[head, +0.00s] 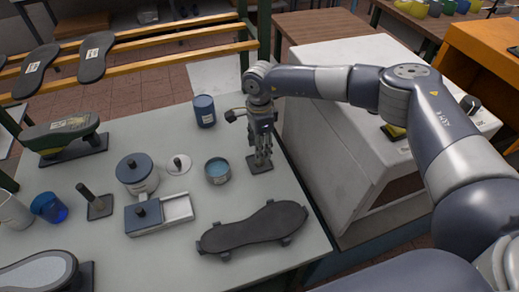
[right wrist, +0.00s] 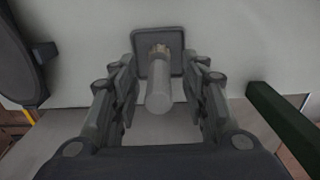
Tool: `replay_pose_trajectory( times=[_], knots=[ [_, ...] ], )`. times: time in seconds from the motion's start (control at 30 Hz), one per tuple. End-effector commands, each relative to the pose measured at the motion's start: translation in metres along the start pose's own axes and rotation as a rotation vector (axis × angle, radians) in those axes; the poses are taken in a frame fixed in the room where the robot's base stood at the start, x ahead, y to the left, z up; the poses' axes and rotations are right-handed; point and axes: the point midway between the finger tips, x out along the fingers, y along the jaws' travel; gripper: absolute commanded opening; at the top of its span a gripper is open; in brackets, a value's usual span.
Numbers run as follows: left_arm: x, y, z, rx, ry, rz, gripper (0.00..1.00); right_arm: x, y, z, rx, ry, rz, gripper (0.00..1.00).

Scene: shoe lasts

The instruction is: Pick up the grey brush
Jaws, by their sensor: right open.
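The grey brush (right wrist: 158,92) shows in the right wrist view as a light grey rounded handle with a brownish collar at its far end. It stands at a dark square base (right wrist: 171,43), which also shows in the head view (head: 256,168) near the table's right edge. My right gripper (head: 262,153) points down over this base. Its fingers are open, one on each side of the handle, with gaps visible in the right wrist view (right wrist: 163,82). In the head view the fingers mostly hide the brush. My left gripper is not in view.
A dark sole-shaped piece (head: 252,229) lies in front. A white machine (head: 345,120) stands right of the table. A post on a base (head: 97,205) stands further left.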

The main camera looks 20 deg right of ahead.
Motion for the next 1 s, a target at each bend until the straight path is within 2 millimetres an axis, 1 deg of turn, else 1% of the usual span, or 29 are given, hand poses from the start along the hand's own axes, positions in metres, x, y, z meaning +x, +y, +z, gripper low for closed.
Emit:
replay_pose_trajectory(
  times=[0.17, 0.27, 0.3, 0.37, 0.67, 0.77, 0.87, 1.0],
  knots=[
    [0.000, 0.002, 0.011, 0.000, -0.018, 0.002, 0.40, 0.001, 0.000, 0.000, -0.001, 0.000, 0.000, 0.41],
    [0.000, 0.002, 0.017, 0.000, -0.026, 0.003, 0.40, 0.001, 0.000, 0.000, -0.001, 0.000, 0.000, 0.21],
    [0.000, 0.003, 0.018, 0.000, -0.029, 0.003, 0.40, 0.001, 0.000, 0.000, -0.001, -0.001, 0.000, 0.12],
    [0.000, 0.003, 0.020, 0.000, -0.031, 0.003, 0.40, 0.000, 0.000, 0.000, -0.001, -0.001, 0.000, 0.00],
    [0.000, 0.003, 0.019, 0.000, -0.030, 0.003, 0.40, 0.000, 0.000, 0.000, -0.001, -0.001, -0.001, 0.00],
    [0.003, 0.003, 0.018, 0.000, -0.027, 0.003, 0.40, -0.004, -0.001, 0.000, -0.001, -0.002, -0.002, 0.00],
    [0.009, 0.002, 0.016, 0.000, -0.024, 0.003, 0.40, -0.017, -0.001, 0.000, -0.001, -0.002, -0.004, 0.00],
    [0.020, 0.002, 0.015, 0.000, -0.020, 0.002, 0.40, -0.044, -0.001, 0.000, -0.002, -0.002, -0.005, 0.00]
  ],
)
